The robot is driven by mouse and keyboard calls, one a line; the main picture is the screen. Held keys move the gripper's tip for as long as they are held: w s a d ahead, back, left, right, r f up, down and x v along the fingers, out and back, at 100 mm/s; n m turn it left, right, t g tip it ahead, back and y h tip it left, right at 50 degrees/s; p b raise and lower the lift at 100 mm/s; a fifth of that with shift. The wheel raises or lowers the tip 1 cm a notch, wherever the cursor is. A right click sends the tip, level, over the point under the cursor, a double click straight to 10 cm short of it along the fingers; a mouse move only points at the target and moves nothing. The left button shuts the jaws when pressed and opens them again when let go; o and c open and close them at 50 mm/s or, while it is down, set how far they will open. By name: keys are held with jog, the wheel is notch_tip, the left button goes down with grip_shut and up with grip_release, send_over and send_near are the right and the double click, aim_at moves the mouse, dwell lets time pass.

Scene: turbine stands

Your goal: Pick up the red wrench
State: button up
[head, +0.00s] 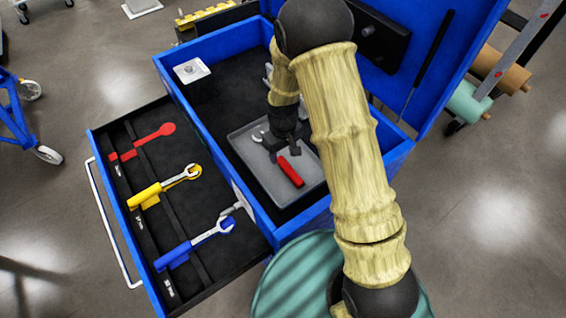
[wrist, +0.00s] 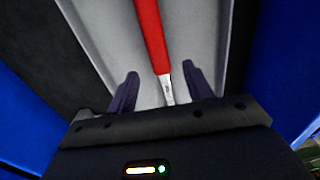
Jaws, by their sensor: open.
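The red wrench (head: 291,172) lies in a grey tray (head: 250,176) inside the blue tool chest. Its red handle points toward the lower right, and a silver open end shows at the upper left. My gripper (head: 279,153) is over the wrench and hides its middle. In the wrist view, my gripper (wrist: 160,72) is open, with one dark finger on each side of the wrench's line. The red handle (wrist: 152,35) runs up and away, and its metal shank lies between the fingers. I cannot tell the height gap or any contact.
The open drawer (head: 218,268) holds a yellow wrench (head: 165,187), a blue wrench (head: 195,244) and a flat red wrench shape (head: 152,138). The chest's blue walls and raised lid (head: 440,60) stand close around my arm.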

aim_at(283, 161)
jog(key=shift+w+f+p, duration=0.1)
jog(key=shift+f+p, duration=0.75)
jog(key=shift+f, duration=1.35)
jog(key=shift+c, duration=0.2)
grip_shut()
